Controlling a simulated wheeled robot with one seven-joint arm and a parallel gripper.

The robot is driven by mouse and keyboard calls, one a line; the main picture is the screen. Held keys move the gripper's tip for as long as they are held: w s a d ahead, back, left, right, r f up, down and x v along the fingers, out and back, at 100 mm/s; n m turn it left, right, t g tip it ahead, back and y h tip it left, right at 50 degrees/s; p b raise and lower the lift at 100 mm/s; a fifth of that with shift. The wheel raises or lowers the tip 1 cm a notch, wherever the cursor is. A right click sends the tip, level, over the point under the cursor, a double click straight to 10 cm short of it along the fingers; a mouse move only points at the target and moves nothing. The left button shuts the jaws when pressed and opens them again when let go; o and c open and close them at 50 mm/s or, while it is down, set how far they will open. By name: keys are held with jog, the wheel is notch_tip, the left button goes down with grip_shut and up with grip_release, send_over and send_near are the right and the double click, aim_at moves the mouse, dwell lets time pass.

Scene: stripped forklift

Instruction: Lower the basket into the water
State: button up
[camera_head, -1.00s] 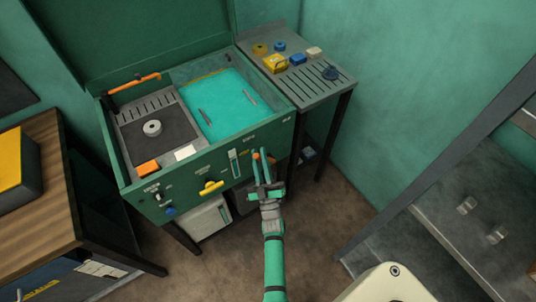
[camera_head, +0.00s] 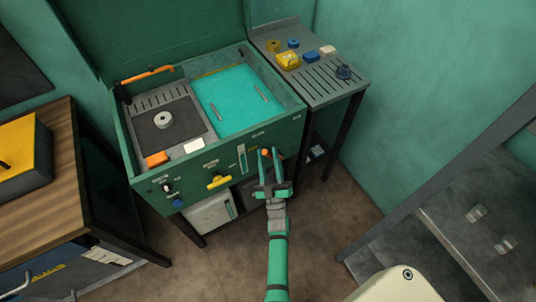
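A green cabinet machine (camera_head: 225,158) stands with its lid raised. Its right basin holds turquoise water (camera_head: 237,97), with two thin grey bars showing in it. On the left is a dark platform (camera_head: 185,133) with a grey ring-shaped piece (camera_head: 163,120). I cannot tell which part is the basket. An orange lever (camera_head: 148,74) lies along the back left edge. The front panel has a yellow handle (camera_head: 219,181) and a slotted slider (camera_head: 242,157). My gripper (camera_head: 269,151) is open before the panel's right part. An orange knob (camera_head: 266,153) appears between its fingers; contact is unclear.
A grey side table (camera_head: 318,82) at the back right carries several small coloured parts. A wooden bench (camera_head: 40,215) with a yellow-topped box (camera_head: 18,155) is at left. A dark metal frame (camera_head: 435,165) stands at right. Brown floor is clear around my arm.

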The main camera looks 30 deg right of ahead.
jog(key=v, duration=1)
jog(key=s+a+m+g+y, duration=0.1)
jog(key=s+a+g+y, duration=0.1)
jog(key=s+a, duration=0.5)
jog(key=s+a+m+g+y, duration=0.15)
jog(key=s+a, duration=0.25)
jog(key=a, duration=0.6)
jog(key=s+a+r+g+y, duration=0.2)
jog(key=s+a+r, duration=0.2)
jog(key=s+r, duration=0.1)
jog(key=s+a+r+g+y, duration=0.2)
jog(key=s+a+r+y, duration=0.1)
jog(key=s+r, duration=0.3)
jog(key=s+a, duration=0.1)
jog(key=s, duration=0.1)
jog(key=shift+s+a+y, duration=0.3)
jog(key=shift+y, duration=0.05)
jog(key=shift+r, duration=0.15)
jog(key=shift+c, duration=0.2)
